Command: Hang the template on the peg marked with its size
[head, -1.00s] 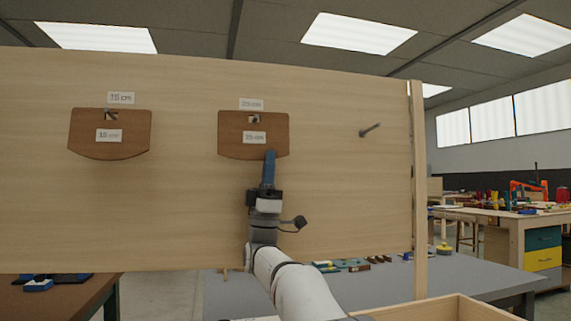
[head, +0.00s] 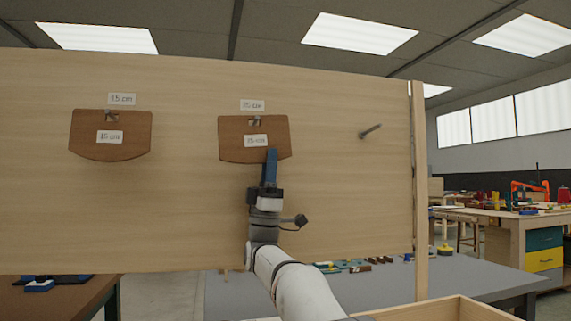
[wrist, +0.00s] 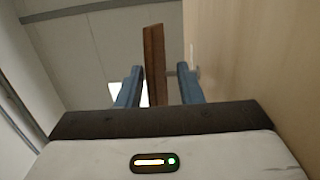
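The brown template (head: 233,148) hangs against the upright board, with the peg (head: 256,121) through its hole, under a label (head: 252,105) that seems to read 25 cm. Its own label (head: 256,141) is blurred but looks like 25 cm. It is slightly tilted. My gripper (head: 271,153) is at its lower right edge. In the wrist view the blue fingers (wrist: 158,88) stand apart on both sides of the template's edge (wrist: 153,60), with a gap on each side, so the gripper is open.
Another brown template (head: 88,143) hangs at left under a 15 cm label (head: 121,99). A bare peg (head: 371,131) sticks out at right, with no label visible. The wooden board (head: 190,210) ends in a post (head: 420,200). A grey table (head: 450,275) stands behind, and a wooden box (head: 455,308) is below right.

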